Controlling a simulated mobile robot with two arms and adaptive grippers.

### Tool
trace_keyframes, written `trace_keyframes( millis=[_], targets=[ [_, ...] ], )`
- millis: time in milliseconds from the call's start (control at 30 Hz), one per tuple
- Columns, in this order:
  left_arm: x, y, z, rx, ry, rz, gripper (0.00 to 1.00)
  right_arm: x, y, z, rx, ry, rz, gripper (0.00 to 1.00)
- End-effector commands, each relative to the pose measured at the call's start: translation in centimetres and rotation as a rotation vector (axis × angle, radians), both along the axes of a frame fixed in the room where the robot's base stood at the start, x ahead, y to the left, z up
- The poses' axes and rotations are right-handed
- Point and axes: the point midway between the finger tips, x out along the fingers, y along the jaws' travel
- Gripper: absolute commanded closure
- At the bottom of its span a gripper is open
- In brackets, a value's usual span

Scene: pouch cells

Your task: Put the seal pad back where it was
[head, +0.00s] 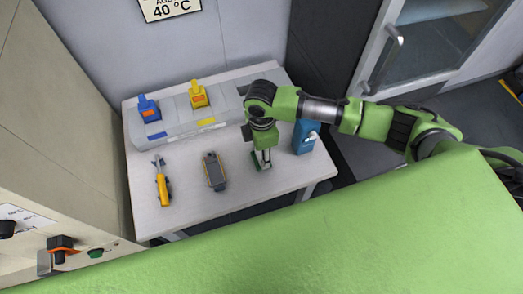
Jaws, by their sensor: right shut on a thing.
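My right gripper (264,158) points down over the right part of the white table. It is shut on a small dark green block (256,163), which looks like the seal pad. Fingers cover part of the block. The block is at or close to the table top; I cannot tell whether it touches. My left gripper is not in view.
A grey stand (180,122) along the table's back holds a blue item (149,109) and a yellow item (198,94); my arm hides its right end. A yellow-handled tool (163,188), a dark handheld device (214,170) and a blue container (303,138) stand or lie nearby on the table (190,208).

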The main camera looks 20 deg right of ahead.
Motion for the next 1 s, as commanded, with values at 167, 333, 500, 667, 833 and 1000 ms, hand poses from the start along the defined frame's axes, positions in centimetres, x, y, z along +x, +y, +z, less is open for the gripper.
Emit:
trace_keyframes(
  millis=[167,333,500,667,833,1000],
  targets=[
    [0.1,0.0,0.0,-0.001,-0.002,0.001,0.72,0.0,0.0,-0.3,0.001,0.000,0.000,0.51],
    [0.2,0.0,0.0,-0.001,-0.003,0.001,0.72,0.0,0.0,-0.2,0.000,0.000,-0.001,0.42],
    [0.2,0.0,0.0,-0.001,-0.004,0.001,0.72,0.0,0.0,-0.2,0.000,0.000,-0.001,0.42],
    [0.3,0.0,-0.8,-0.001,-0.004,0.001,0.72,0.1,0.0,-0.5,0.000,-0.001,-0.001,0.42],
    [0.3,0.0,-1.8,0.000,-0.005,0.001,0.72,0.2,0.1,1.5,0.004,-0.006,0.000,0.42],
    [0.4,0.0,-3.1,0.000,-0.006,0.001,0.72,-0.2,0.0,5.7,0.003,-0.007,0.000,0.42]
  ],
)
